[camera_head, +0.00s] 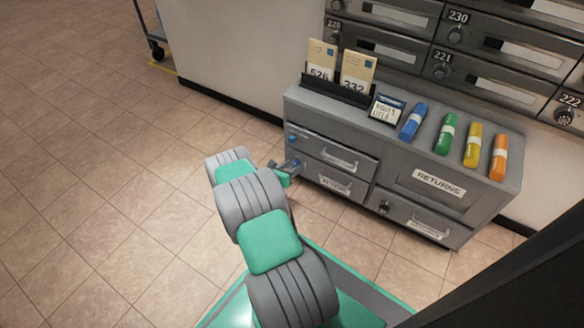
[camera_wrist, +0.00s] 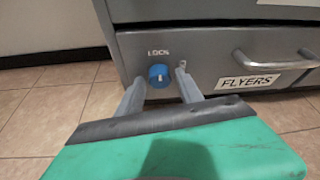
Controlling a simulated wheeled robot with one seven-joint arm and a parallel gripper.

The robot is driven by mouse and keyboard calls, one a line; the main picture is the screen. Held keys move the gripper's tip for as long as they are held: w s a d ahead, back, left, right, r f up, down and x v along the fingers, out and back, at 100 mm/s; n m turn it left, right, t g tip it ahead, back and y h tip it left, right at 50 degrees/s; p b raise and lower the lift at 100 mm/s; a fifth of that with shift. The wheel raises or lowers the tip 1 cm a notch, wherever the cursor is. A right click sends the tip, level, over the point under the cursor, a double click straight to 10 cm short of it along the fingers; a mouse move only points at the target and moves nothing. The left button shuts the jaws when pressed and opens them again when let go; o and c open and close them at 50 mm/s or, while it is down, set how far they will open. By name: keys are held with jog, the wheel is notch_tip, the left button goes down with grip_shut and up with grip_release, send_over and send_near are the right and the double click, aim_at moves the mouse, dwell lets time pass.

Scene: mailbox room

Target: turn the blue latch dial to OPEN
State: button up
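The blue dial (camera_wrist: 159,76) is a round knob at the left end of the drawer front labelled FLYERS. Lettering that reads LOCK is just above it; I see no OPEN mark. My gripper (camera_wrist: 159,84) is open, with one finger on each side of the dial in the wrist view. Gaps show between the fingers and the dial, so it is not clamped. In the head view my gripper (camera_head: 293,166) is at the left end of the lower left drawer, and hides most of that dial.
Another blue knob (camera_head: 292,138) is on the drawer above. The grey cabinet (camera_head: 400,158) carries a card rack (camera_head: 335,92) and several coloured tubes. Its right side has a RETURNS panel (camera_head: 437,184). Tiled floor (camera_head: 95,150) is clear to the left.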

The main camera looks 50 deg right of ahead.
grip_shut()
dwell(0.6)
jog(key=m+t, duration=0.2)
jog(key=shift+s+m, duration=0.2)
jog(key=shift+m, duration=0.2)
jog(key=m+t, duration=0.2)
jog(key=m, duration=0.1)
jog(key=shift+s+f, duration=0.1)
jog(key=shift+s, duration=0.05)
jog(key=m+t, duration=0.1)
jog(key=m, duration=0.1)
jog(key=m+t, duration=0.1)
jog(key=m, duration=0.1)
jog(key=shift+s+f+h, duration=0.15)
jog(key=shift+h, duration=0.25)
jog(key=shift+f+m+t+h, duration=0.1)
jog(key=shift+m+t+h, duration=0.55)
jog(key=shift+m, duration=0.95)
